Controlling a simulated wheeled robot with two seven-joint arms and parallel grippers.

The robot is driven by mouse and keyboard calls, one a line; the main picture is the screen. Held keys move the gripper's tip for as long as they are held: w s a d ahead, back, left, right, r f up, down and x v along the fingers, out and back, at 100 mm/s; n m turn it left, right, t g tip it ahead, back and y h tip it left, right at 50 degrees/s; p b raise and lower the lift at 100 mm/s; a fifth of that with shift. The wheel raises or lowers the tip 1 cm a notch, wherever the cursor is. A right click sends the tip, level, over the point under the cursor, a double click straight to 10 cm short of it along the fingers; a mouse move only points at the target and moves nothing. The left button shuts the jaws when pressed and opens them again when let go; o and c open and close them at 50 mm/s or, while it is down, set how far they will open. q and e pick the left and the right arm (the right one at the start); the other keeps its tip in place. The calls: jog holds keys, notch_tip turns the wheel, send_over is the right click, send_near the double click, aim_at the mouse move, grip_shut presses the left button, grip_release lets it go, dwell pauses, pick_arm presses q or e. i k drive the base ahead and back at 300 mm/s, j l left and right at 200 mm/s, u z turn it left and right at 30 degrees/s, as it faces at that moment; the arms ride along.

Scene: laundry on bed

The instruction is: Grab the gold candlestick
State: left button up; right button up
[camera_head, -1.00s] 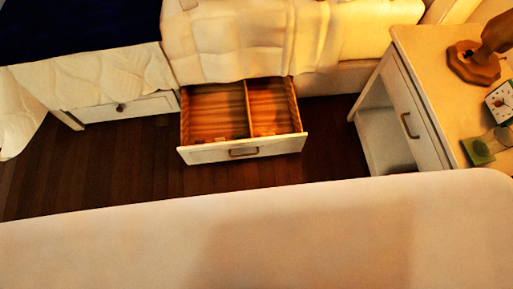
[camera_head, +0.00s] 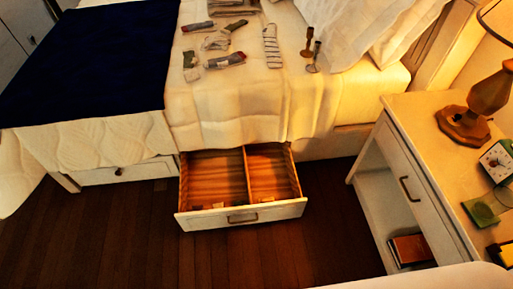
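Neither of my grippers is in view.
Socks and folded cloths lie on the bed's cream cover (camera_head: 230,108), left of the candlesticks. An open, divided drawer (camera_head: 240,217) juts out below the bed. A nightstand (camera_head: 415,115) with a lamp (camera_head: 485,105) and clock (camera_head: 497,160) stands at right. Wood floor is clear at left.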

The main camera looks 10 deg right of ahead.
aim_at(307, 53)
jog(key=z, duration=0.3)
jog(key=i+l+z, duration=0.2)
jog(key=z, duration=0.25)
jog(key=i+z, duration=0.25)
jog(key=z, duration=0.25)
jog(key=i+z, duration=0.3)
jog(key=z, duration=0.15)
